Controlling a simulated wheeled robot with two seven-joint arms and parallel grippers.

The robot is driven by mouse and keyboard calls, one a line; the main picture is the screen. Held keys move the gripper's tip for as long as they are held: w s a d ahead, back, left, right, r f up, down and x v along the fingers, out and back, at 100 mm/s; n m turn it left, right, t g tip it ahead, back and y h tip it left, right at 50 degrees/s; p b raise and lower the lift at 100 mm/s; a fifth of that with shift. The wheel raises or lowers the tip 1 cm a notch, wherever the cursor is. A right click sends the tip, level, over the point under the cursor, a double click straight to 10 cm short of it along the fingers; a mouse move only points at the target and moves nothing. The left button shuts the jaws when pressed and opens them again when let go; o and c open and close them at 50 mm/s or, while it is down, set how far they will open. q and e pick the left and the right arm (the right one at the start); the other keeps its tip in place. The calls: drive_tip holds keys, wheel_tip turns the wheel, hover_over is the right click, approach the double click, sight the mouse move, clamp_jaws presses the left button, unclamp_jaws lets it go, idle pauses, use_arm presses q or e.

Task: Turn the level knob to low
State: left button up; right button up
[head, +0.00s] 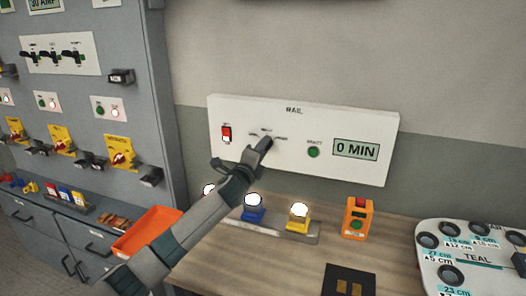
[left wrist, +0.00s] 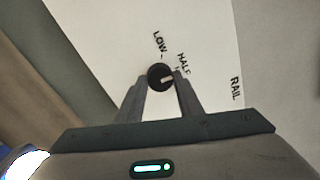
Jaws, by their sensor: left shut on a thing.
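The level knob (left wrist: 158,76) is a small black round knob with a light pointer mark. It sits on the white RAIL panel (head: 370,115), between the LOW and HALF labels in the left wrist view. Its pointer is towards the HALF mark, away from LOW. My left gripper (head: 264,143) reaches up to the panel and hides most of the knob in the head view. In the left wrist view the left gripper (left wrist: 161,84) has one finger on each side of the knob and is shut on it. My right gripper is not in view.
The panel also has a red switch (head: 226,133), a green button (head: 313,152) and a display (head: 356,149) reading 0 MIN. Below, lit lamps, including a yellow one (head: 299,216), and an orange box (head: 357,218) stand on the bench. An orange tray (head: 146,230) lies left.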

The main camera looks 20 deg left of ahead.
use_arm(q)
drive_tip(key=n+y, duration=0.1)
drive_tip(key=n, duration=1.2)
drive_tip(key=shift+d+n+b, duration=0.1)
drive_tip(key=shift+n+b, duration=0.2)
drive_tip(key=shift+n, duration=0.1)
drive_tip(key=o, duration=1.1)
drive_tip(key=shift+c, duration=0.2)
